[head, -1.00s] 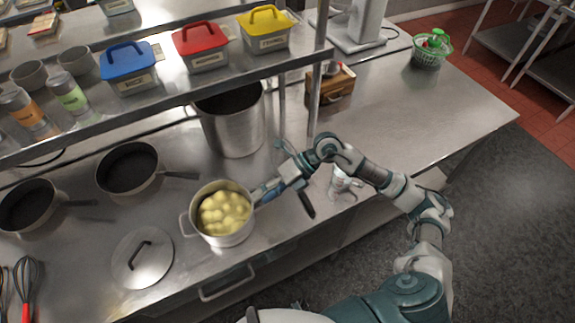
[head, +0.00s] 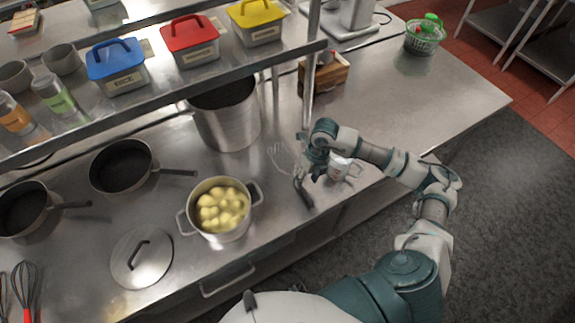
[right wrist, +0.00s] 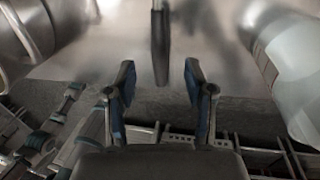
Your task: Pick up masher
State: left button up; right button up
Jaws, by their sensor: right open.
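The masher lies on the steel counter, its wire head (head: 286,157) toward the back and its black handle (head: 303,193) toward the front edge. My right gripper (head: 316,172) is over the counter just right of the masher, pointing down. In the right wrist view my right gripper (right wrist: 158,74) is open and empty. The masher's black handle (right wrist: 160,48) shows there beyond the fingertips, in line with the gap between them. I cannot tell any contact. My left gripper is out of view.
A pot of potatoes (head: 188,226) stands left of the masher. A tall stockpot (head: 228,130) and a wooden box (head: 335,75) stand behind. A lid (head: 141,265) lies at front left.

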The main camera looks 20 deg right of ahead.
aim_at(293, 176)
jog(key=f, duration=0.4)
jog(key=a+f+p, duration=0.1)
jog(key=shift+w+f, duration=0.4)
jog(key=shift+c, duration=0.5)
grip_shut()
